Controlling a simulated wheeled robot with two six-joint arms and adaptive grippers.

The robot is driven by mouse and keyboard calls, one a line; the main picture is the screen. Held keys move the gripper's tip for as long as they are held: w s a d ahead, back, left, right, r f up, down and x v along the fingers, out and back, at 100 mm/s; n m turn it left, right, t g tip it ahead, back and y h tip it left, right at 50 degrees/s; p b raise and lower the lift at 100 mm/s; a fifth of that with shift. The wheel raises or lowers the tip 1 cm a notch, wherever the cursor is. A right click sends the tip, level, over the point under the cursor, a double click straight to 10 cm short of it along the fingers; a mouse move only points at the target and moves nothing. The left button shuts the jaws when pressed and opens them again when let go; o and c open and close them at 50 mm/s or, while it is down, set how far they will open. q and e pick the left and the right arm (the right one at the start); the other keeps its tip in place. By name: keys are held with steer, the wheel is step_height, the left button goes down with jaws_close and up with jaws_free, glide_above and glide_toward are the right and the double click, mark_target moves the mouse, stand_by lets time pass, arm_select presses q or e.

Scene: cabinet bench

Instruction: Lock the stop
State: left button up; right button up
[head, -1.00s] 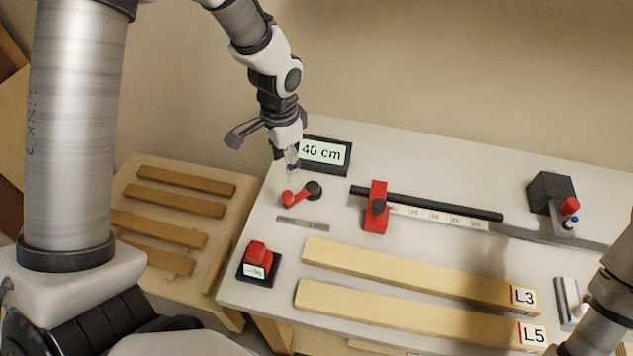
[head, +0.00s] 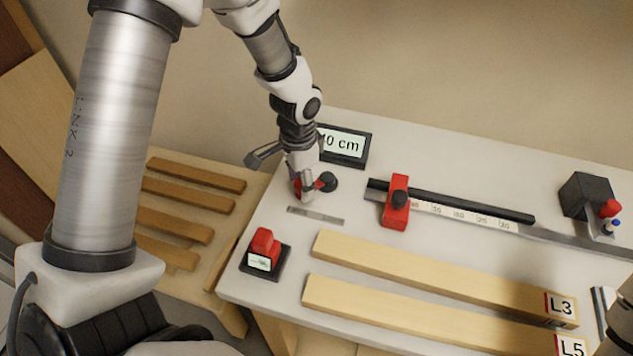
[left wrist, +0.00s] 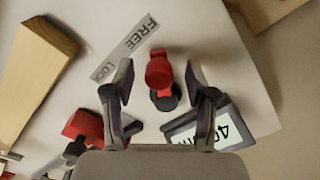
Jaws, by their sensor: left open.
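The red lever with a black pivot (head: 329,181) is at the left of the bench. In the left wrist view its red knob (left wrist: 159,72) points toward the FREE end of a FREE/LOCK plate (left wrist: 125,48). My left gripper (head: 305,192) is open and low over the lever, its two fingers on either side of the red knob with visible gaps. The red stop (head: 396,212) with a black knob sits on the black rail (head: 470,206); it also shows in the left wrist view (left wrist: 84,125). My right gripper is out of view.
The display (head: 345,146), partly covered by my left arm, stands just behind the lever. A red button box (head: 264,254) is at the front left. Boards L3 (head: 440,273) and L5 (head: 420,315) lie in front. A black block (head: 585,193) is at the right.

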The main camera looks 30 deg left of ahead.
arm_select(q)
steer(key=c, duration=0.7)
steer(key=shift+s+d+r+p, duration=0.15)
steer(key=shift+s+d+p, duration=0.05)
steer(key=shift+d+p, duration=0.65)
steer(key=o, duration=0.7)
steer(key=shift+d, duration=0.1)
steer(key=shift+o, duration=0.2)
step_height(320, 180, up, 9)
steer(key=p, duration=0.9)
